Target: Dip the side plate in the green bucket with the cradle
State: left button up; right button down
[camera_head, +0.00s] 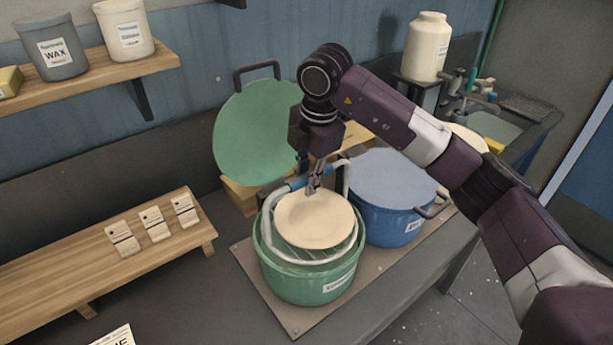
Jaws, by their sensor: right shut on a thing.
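The green bucket (310,285) stands open on a flat board on the bench. The side plate (314,219), round and cream, lies almost flat on the cradle (269,240), a pale frame with a wire base and a raised, blue-gripped handle. Plate and cradle sit at the bucket's mouth, within its rim as seen from above; their exact depth is hard to tell. My right gripper (314,187) points down and is shut on the cradle's handle, just behind the plate. My left gripper is not in view.
A blue lidded bucket (395,190) stands close on the right. A green lid (257,130) stands upright behind the green bucket. A wooden rack (95,250) with small labelled tiles is at left. Bare bench lies between rack and board.

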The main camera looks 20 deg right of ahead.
jog(key=shift+a+f+b, duration=0.15)
jog(key=shift+f+b, duration=0.7)
jog(key=shift+f, duration=0.3)
jog(key=shift+f+b, duration=4.6)
jog(key=shift+f, duration=1.6)
